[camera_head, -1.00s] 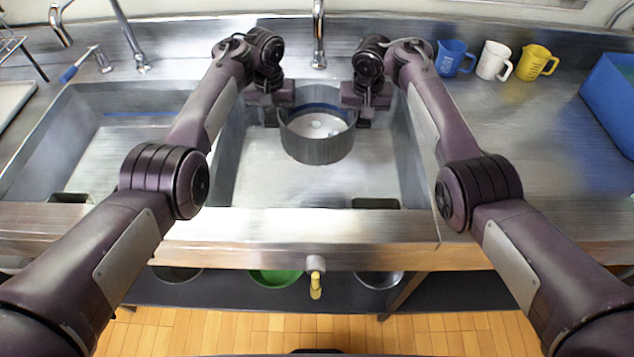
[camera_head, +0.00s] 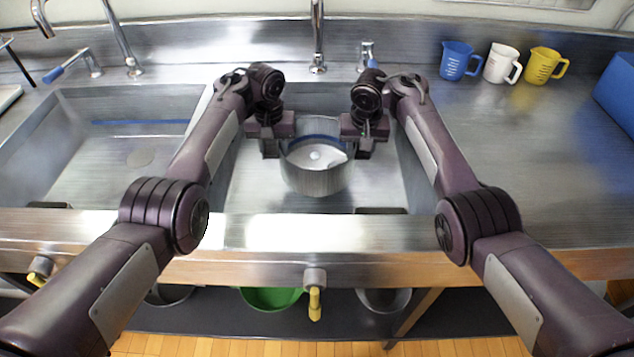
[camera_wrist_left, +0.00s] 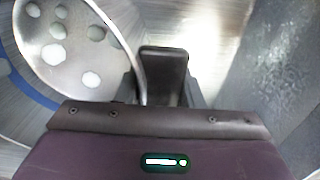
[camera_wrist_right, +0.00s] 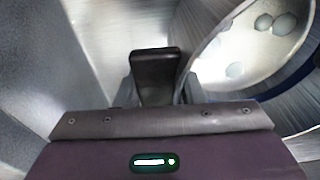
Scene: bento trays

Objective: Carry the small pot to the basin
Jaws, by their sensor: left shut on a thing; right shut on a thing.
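The small pot (camera_head: 316,180) is a round grey metal pot with several pale round pieces inside. It is upright between my two grippers, over the right-hand sink basin (camera_head: 250,195). My left gripper (camera_head: 278,150) is shut on the pot's left rim. My right gripper (camera_head: 357,150) is shut on its right rim. The pot's wall and pale pieces also show in the left wrist view (camera_wrist_left: 143,75) and the right wrist view (camera_wrist_right: 188,60). I cannot tell whether the pot's bottom touches the basin floor.
A second basin (camera_head: 95,165) lies to the left. A tap (camera_head: 318,40) stands behind the pot. Blue (camera_head: 458,60), white (camera_head: 500,63) and yellow (camera_head: 544,65) jugs stand at the back right. The counter (camera_head: 530,150) to the right is mostly clear. Bowls sit on a shelf below.

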